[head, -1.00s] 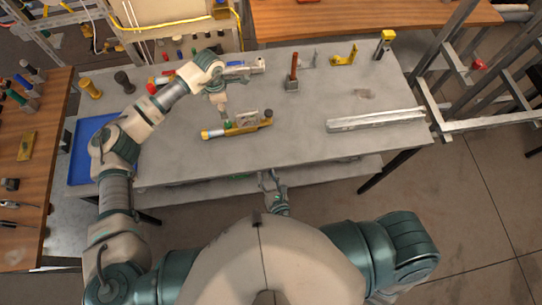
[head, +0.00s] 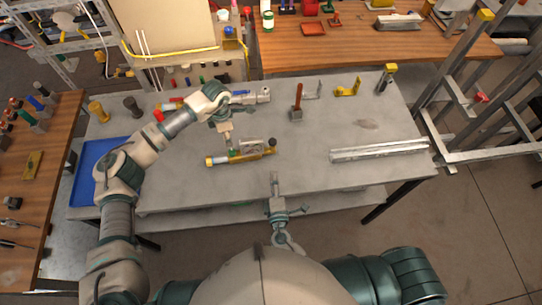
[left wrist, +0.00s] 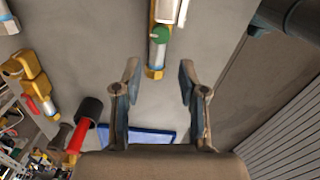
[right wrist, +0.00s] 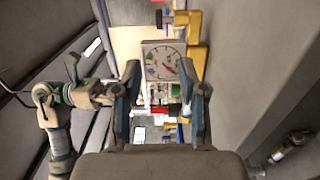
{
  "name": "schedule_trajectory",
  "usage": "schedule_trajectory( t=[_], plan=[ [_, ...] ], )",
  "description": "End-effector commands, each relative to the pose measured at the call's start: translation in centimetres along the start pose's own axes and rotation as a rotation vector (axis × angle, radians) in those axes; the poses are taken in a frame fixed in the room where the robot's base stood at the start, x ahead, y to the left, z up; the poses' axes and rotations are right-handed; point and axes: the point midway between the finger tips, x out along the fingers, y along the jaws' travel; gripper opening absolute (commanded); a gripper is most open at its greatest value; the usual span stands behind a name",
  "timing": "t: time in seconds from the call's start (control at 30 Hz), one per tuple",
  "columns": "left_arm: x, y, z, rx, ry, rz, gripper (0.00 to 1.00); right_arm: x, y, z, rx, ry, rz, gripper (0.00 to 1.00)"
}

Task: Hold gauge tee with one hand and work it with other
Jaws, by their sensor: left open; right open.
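The gauge tee (head: 240,156) lies on the grey workbench, a brass body with a green part and a silver end. It shows at the top of the left wrist view (left wrist: 158,58) and, with its square pale gauge face (right wrist: 163,62), in the right wrist view. My left gripper (head: 228,142) points down just above the tee's left part; its open fingers (left wrist: 158,80) appear empty, with the green part just beyond them. My right gripper (head: 275,182) is open at the bench's front edge, aimed at the gauge and apart from it.
A red-handled hammer (head: 297,102) and yellow brackets (head: 347,87) stand behind. A long metal channel (head: 380,149) lies at the right, a blue tray (head: 97,172) at the left. The bench's front middle (head: 310,175) is clear.

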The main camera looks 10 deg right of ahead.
Motion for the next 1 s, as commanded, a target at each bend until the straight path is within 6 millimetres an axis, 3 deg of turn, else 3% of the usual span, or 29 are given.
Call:
schedule_trajectory(
  t=[0.4, 0.6, 0.8, 1.0],
  plan=[
    [0.0, 0.0, 0.0, 0.000, 0.000, 0.001, 0.42, 9.2, 0.1, -0.1, -0.001, -0.001, 0.001, 0.42],
    [0.0, -0.1, 0.0, 0.000, 0.000, 0.001, 0.42, 12.8, 0.1, -0.1, -0.003, 0.000, 0.001, 0.42],
    [-0.1, -0.1, 0.0, 0.000, 0.000, 0.001, 0.42, 14.6, 0.0, -0.1, -0.003, 0.001, 0.000, 0.42],
    [-0.1, -0.1, 0.0, 0.000, 0.000, 0.001, 0.42, 15.0, 0.0, -0.1, -0.003, 0.001, 0.000, 0.42]
  ],
)
